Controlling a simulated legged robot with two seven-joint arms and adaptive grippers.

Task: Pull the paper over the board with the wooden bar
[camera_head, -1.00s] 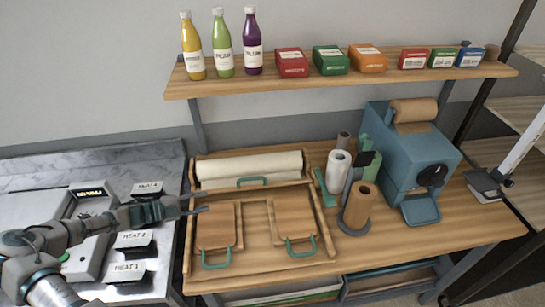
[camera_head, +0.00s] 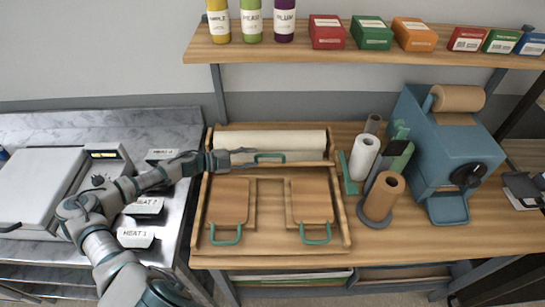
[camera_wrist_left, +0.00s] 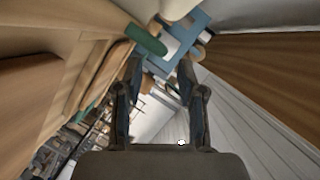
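The white paper roll (camera_head: 255,139) lies in the back section of a wooden tray frame (camera_head: 201,222). The wooden bar (camera_head: 312,165) runs along the roll's front, with a teal handle (camera_head: 271,157) at its middle. Two wooden boards, left (camera_head: 229,200) and right (camera_head: 312,200), lie in front, each with a teal handle. My left gripper (camera_head: 244,158) is just left of the bar's handle. In the left wrist view its two fingers (camera_wrist_left: 160,70) are apart with nothing held, and a teal handle (camera_wrist_left: 145,40) shows beyond them. My right gripper is not in view.
Upright rolls, white (camera_head: 363,158) and brown (camera_head: 383,196), and a blue dispenser (camera_head: 440,140) stand to the right of the tray. A shelf (camera_head: 370,56) with bottles and boxes is above. A metal counter (camera_head: 190,125) with labelled meat containers (camera_head: 145,207) is left.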

